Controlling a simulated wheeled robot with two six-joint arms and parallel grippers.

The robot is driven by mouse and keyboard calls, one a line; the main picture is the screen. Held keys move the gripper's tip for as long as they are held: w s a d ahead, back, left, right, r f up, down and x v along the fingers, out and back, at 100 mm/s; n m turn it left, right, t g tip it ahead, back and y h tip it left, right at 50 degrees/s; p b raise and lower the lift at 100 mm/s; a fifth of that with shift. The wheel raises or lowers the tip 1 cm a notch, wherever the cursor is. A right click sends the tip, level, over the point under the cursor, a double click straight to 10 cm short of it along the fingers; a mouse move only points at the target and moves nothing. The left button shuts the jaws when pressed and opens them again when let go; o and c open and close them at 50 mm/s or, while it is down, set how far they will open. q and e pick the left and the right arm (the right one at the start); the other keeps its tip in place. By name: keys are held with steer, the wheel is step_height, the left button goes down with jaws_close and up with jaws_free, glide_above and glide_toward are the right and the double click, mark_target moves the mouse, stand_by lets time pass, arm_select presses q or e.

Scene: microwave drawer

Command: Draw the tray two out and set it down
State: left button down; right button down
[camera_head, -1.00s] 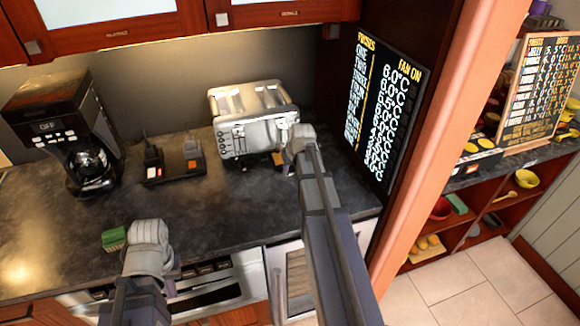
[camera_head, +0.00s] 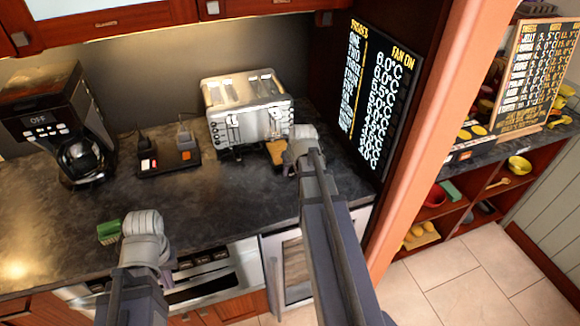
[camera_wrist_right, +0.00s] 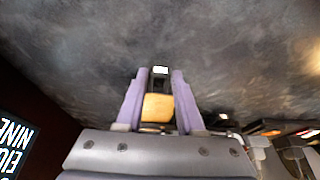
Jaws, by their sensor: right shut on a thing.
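A silver toaster (camera_head: 247,112) stands at the back of the dark counter in the head view. A flat tan piece (camera_head: 276,151), apparently a tray, shows at the toaster's lower front right, beside my right gripper (camera_head: 293,158). In the right wrist view the tan piece (camera_wrist_right: 157,107) lies between the two purple fingers of my right gripper (camera_wrist_right: 159,86), which is shut on it. Whether its far end is still inside the toaster is hidden. My left gripper (camera_head: 143,240) is over the counter's front left; its fingertips are hidden by its own wrist.
A coffee maker (camera_head: 65,125) and a small dark stand (camera_head: 168,160) are left of the toaster. A green block (camera_head: 108,232) lies beside my left gripper. The middle counter (camera_head: 215,205) is clear.

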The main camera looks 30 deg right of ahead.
mark_target(296, 189)
steer(key=shift+s+a, duration=0.25)
steer(key=shift+s, duration=0.75)
steer(key=shift+s+a, duration=0.25)
steer(key=shift+s, duration=0.75)
steer(key=shift+s+a, duration=0.25)
steer(key=shift+s, duration=0.75)
steer(key=shift+f+b, duration=0.45)
